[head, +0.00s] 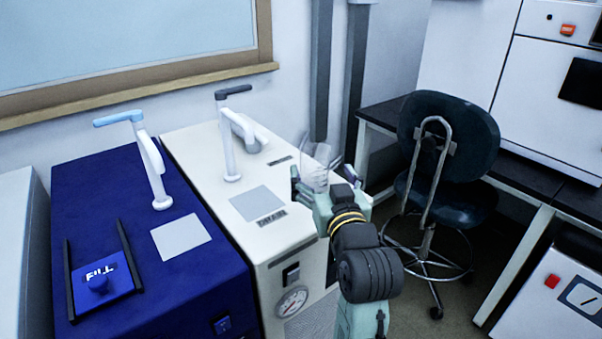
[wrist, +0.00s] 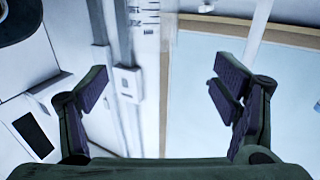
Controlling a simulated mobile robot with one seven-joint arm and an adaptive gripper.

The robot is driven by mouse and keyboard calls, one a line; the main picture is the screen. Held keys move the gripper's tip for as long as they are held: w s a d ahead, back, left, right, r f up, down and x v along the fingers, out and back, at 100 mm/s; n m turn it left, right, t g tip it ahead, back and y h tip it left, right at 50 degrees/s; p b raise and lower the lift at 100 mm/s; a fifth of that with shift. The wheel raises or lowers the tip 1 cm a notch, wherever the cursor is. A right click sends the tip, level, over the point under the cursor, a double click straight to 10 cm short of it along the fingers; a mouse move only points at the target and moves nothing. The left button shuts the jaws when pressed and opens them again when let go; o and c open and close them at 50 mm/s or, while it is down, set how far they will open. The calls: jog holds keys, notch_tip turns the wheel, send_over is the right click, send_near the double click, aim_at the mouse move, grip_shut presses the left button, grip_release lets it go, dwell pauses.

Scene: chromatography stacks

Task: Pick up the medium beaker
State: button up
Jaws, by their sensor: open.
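A clear glass beaker (head: 316,172) with faint markings stands upright near the right edge of the white machine's top in the head view. My gripper (head: 322,183) is open, and the beaker appears between or just beyond its spread fingers. In the wrist view, the two purple-padded fingers of my gripper (wrist: 160,88) are wide apart. Dark graduation marks, likely on the beaker (wrist: 147,12), show at the top of that view. The glass is so clear that I cannot tell its outline there or whether a finger touches it.
The white machine (head: 200,150) carries a white spout with a dark handle (head: 228,135). A blue machine (head: 110,190) with a similar spout stands to the left. A dark chair (head: 450,140) and a bench (head: 535,180) are at the right. Floor shows around the chair.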

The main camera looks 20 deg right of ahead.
aim_at(319, 159)
jog(key=w, duration=0.3)
jog(key=w+p, duration=0.1)
jog(key=w, duration=0.1)
jog(key=shift+w+d, duration=0.1)
jog(key=shift+d, duration=0.25)
jog(key=w, duration=0.1)
jog(key=w+p, duration=0.1)
jog(key=w, duration=0.1)
jog(key=w+d+p, duration=0.1)
jog(key=shift+w+d+f, duration=0.1)
jog(key=shift+w+f, duration=0.05)
jog(key=shift+f, duration=0.1)
jog(key=shift+w+f, duration=0.1)
jog(key=shift+w, duration=0.3)
jog(key=shift+c, duration=0.5)
jog(key=c, duration=1.6)
jog(key=shift+o, duration=0.2)
